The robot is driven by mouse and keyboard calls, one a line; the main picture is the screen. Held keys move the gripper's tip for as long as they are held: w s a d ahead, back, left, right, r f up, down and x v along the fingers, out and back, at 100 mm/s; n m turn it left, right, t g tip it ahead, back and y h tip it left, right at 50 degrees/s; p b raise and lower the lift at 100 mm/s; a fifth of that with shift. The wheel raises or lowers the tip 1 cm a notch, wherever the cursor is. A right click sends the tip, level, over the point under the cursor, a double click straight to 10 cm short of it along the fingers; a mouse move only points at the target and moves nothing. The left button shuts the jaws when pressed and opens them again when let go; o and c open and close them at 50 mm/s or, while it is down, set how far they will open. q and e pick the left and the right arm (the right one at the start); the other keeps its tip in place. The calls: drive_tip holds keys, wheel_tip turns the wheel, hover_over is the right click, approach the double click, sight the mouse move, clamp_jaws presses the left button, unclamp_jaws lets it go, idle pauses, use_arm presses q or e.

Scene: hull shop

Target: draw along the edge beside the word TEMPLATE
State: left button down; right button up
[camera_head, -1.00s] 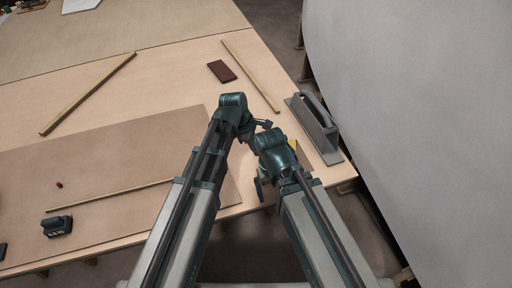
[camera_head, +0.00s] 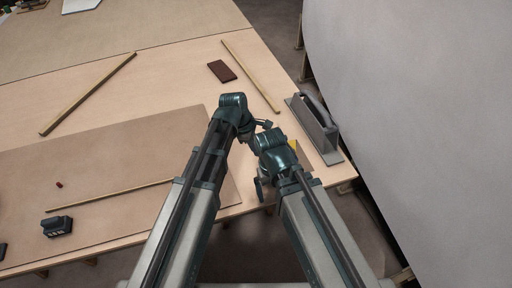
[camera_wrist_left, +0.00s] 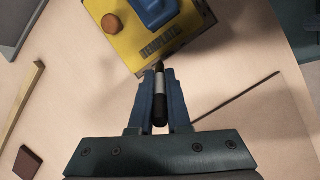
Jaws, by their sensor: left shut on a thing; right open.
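In the left wrist view a yellow template (camera_wrist_left: 186,48) with a blue handle (camera_wrist_left: 152,12) and a round brown knob (camera_wrist_left: 112,24) lies on the pale board. The dark word TEMPLATE runs along its near edge. My left gripper (camera_wrist_left: 159,82) is shut on a black marker (camera_wrist_left: 160,98) with a white band. The marker's tip is at that edge, close to the word; I cannot tell whether it touches the board. In the head view only a yellow corner of the template (camera_head: 294,144) shows behind my arms. My right gripper (camera_head: 261,190) is open, low beside its own arm and partly hidden.
A thin dark line (camera_wrist_left: 235,98) crosses the board right of the marker. A grey handled tool (camera_head: 316,130) stands by the table's right edge. A wooden strip (camera_head: 250,75) and a brown block (camera_head: 222,71) lie behind my arms. A black object (camera_head: 56,227) sits at left.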

use_arm(q)
drive_tip(key=shift+f+b, duration=0.3)
drive_tip(key=shift+f, duration=0.05)
idle(0.7)
drive_tip(key=shift+s, duration=0.2)
drive_tip(key=shift+s+d+r, duration=0.1)
drive_tip(key=shift+s+d, duration=0.1)
drive_tip(key=shift+s, duration=0.3)
drive_tip(key=shift+s, duration=0.2)
drive_tip(key=shift+s+d, duration=0.2)
drive_tip(key=shift+s, duration=0.25)
drive_tip(key=shift+s, duration=0.1)
drive_tip(key=shift+s+d, duration=0.2)
drive_tip(key=shift+s, duration=0.45)
drive_tip(key=shift+s, duration=0.1)
drive_tip(key=shift+s+d, duration=0.2)
drive_tip(key=shift+s, duration=0.35)
